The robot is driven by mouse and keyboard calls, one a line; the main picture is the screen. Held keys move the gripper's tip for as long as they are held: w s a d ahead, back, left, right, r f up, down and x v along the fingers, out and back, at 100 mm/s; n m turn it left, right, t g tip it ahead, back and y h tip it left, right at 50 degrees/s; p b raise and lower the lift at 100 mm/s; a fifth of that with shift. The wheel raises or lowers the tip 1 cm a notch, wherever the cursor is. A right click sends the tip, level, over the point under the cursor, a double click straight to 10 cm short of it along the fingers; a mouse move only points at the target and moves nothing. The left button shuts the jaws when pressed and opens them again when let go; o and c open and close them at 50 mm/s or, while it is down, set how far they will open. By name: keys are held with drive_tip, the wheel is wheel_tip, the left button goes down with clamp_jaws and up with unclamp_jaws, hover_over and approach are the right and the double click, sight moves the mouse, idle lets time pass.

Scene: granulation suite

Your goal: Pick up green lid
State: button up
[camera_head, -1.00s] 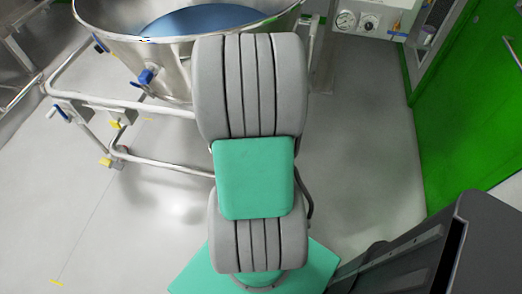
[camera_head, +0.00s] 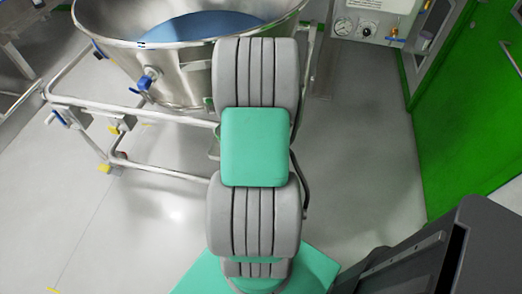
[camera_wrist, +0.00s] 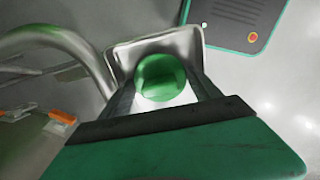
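The green lid (camera_wrist: 160,77) is a round, shiny green disc in the wrist view. It sits over a pale surface inside a metal, tray-like frame (camera_wrist: 124,52). My gripper (camera_wrist: 164,86) shows its two dark fingers spread, one on each side of the lid in the picture. Whether the fingers touch the lid or are still above it I cannot tell. In the head view my arm hides the gripper, and the lid does not show.
A large steel vessel (camera_head: 185,75) with blue contents stands at left on a tubular frame (camera_head: 160,170). A curved metal pipe (camera_wrist: 75,42) is left in the wrist view. A green door (camera_head: 470,120) is at right. Grey floor is clear between vessel and door.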

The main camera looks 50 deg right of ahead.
drive_tip(key=shift+r, duration=0.1)
drive_tip(key=c, duration=0.9)
